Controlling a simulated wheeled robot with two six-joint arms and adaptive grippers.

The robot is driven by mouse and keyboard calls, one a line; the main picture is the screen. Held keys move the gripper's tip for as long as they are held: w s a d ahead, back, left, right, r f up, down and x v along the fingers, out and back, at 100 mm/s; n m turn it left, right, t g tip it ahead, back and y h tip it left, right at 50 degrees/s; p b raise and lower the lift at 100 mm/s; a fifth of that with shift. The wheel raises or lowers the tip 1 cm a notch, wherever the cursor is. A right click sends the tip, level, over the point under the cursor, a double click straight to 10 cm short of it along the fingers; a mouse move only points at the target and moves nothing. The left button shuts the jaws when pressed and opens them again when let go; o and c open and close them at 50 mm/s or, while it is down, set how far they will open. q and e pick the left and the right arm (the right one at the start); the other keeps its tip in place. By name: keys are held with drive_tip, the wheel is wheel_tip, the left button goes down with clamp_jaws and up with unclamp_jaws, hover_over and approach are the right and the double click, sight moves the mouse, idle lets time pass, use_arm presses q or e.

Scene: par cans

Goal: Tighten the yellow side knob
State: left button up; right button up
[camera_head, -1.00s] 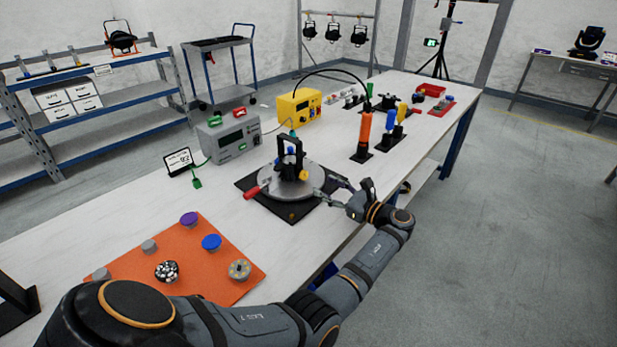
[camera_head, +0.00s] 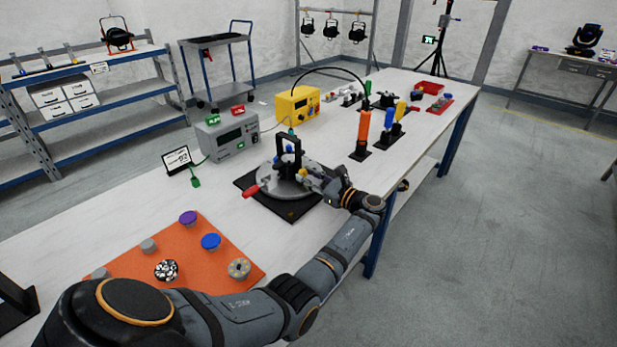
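The yellow side knob (camera_head: 302,172) is small and sits on the right side of a black yoke (camera_head: 289,151). The yoke stands on a round grey turntable (camera_head: 268,186) over a black square mat (camera_head: 291,210). My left gripper (camera_head: 307,177) is at the knob from the right, its fingers spread on either side of it. The fingers partly hide the knob, and contact cannot be made out. A red handle (camera_head: 251,192) sticks out at the turntable's left. My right gripper is not in view.
A grey meter box (camera_head: 228,137) and a yellow box (camera_head: 298,104) stand behind the turntable. An orange-handled tool (camera_head: 363,130) stands upright to the right. An orange mat (camera_head: 205,275) with several knobs lies in front on the table.

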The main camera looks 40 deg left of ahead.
use_arm(q)
clamp_jaws()
drive_tip(key=shift+r+m+p, duration=0.2)
drive_tip(key=shift+m+p, duration=0.1)
drive_tip(key=shift+p, duration=0.3)
drive_tip(key=m+p, duration=0.2)
drive_tip(key=p, duration=0.1)
drive_tip(key=shift+r+m+p, duration=0.1)
drive_tip(key=shift+m+p, duration=0.2)
drive_tip(key=shift+p, duration=0.05)
drive_tip(key=shift+m+p, duration=0.8)
drive_tip(key=shift+m, duration=0.2)
drive_tip(key=shift+f+m+p, duration=0.25)
drive_tip(key=shift+m+p, duration=0.2)
drive_tip(key=shift+m, duration=0.35)
drive_tip(key=o, duration=0.9)
unclamp_jaws()
drive_tip(key=shift+c, duration=0.2)
